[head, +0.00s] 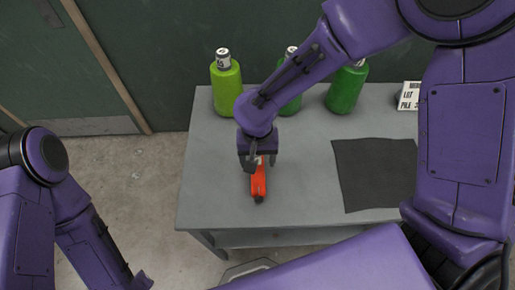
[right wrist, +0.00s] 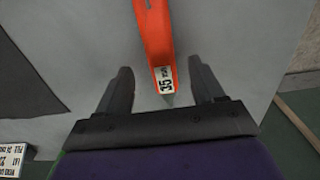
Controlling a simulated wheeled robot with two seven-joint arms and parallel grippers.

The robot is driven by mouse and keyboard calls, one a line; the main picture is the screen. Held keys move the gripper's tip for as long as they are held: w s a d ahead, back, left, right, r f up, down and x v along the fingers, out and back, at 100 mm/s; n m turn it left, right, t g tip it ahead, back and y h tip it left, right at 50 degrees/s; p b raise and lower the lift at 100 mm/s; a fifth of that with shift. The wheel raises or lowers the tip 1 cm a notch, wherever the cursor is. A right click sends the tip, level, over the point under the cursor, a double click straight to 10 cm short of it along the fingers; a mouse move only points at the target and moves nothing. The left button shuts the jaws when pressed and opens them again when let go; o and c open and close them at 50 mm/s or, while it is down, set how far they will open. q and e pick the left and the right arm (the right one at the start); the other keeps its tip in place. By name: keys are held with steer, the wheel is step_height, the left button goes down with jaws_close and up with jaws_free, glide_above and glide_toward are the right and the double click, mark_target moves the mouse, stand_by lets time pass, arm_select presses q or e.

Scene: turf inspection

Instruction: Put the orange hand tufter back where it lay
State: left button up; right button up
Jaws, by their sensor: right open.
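The orange hand tufter (head: 258,182) lies on the grey table in the head view, below my right gripper (head: 260,160). In the right wrist view the tufter (right wrist: 157,35) runs away from the gripper, with a white label reading 35 at its near end. My right gripper (right wrist: 162,88) is open, with one finger on each side of the label end and visible gaps between fingers and tufter. It is not gripping it. My left arm shows at the lower left of the head view, but its gripper fingers cannot be made out.
The grey table (head: 205,185) carries a dark square mat (head: 375,175) at right. A lime bottle (head: 226,85), a green bottle (head: 290,103) partly behind my arm, and a darker green bottle (head: 346,90) stand at the back. A lettered sign (head: 409,96) stands at back right. The table's left front is clear.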

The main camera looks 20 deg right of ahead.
step_height(320, 180, up, 7)
stand_by(1.8)
